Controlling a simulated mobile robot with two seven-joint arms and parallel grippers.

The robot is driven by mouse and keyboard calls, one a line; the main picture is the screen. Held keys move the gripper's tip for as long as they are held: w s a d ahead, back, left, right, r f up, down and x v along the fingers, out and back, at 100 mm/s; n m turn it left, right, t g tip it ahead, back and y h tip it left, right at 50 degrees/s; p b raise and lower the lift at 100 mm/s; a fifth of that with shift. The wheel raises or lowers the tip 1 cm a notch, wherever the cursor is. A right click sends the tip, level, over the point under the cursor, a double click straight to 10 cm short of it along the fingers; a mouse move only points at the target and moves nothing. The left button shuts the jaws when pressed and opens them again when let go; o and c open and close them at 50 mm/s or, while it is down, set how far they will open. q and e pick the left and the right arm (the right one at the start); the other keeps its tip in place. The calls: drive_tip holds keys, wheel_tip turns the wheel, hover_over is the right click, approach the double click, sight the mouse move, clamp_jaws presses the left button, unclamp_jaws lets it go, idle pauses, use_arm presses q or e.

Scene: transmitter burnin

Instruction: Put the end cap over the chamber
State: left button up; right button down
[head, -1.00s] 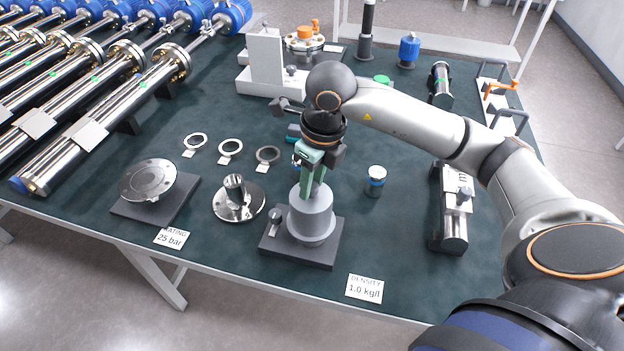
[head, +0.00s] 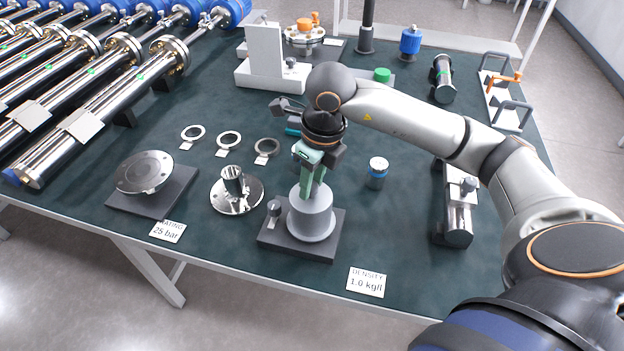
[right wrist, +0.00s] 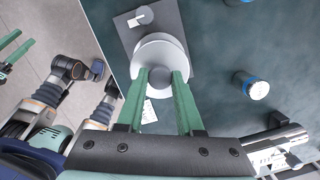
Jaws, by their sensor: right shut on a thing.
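The end cap (head: 311,213), a grey cylinder with a wider lower rim, stands over the black base plate (head: 275,243) at the table's front. My right gripper (head: 312,191) points down from above, its green fingers shut on the cap's top. In the right wrist view, a small round grey knob (right wrist: 160,77) sits between the fingertips, above the cap's wide disc. The chamber is not distinct; the cap hides whatever is under it, and I cannot tell if the cap is fully seated. My left gripper (right wrist: 14,48) shows at the left edge of the right wrist view, fingers apart and empty.
A small knobbed piece (head: 273,209) stands on the same plate, left of the cap. A flanged metal tube (head: 236,191) and a disc on a plate (head: 145,172) lie further left. A blue-banded jar (head: 377,172) stands right. Bare table lies between.

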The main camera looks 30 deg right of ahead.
drive_tip(key=shift+f+b, duration=0.45)
drive_tip(key=shift+f, duration=0.1)
drive_tip(key=shift+f+b, duration=0.3)
drive_tip(key=shift+f, duration=0.1)
use_arm(q)
drive_tip(key=shift+w+d+f, duration=0.35)
drive_tip(key=shift+w+f, duration=0.05)
drive_tip(key=shift+w, duration=0.05)
use_arm(e)
drive_tip(key=shift+c, duration=2.4)
unclamp_jaws()
use_arm(q)
drive_tip(key=shift+s+a+r+p, duration=0.15)
drive_tip(key=shift+s+a+p, duration=0.2)
drive_tip(key=shift+s+p, duration=0.25)
use_arm(e)
wheel_tip(320, 180, up, 12)
drive_tip(key=s, duration=0.1)
drive_tip(key=shift+s+d+r, duration=0.2)
drive_tip(key=shift+s+d, duration=0.05)
drive_tip(key=shift+s, duration=0.15)
use_arm(q)
drive_tip(key=shift+w, duration=0.1)
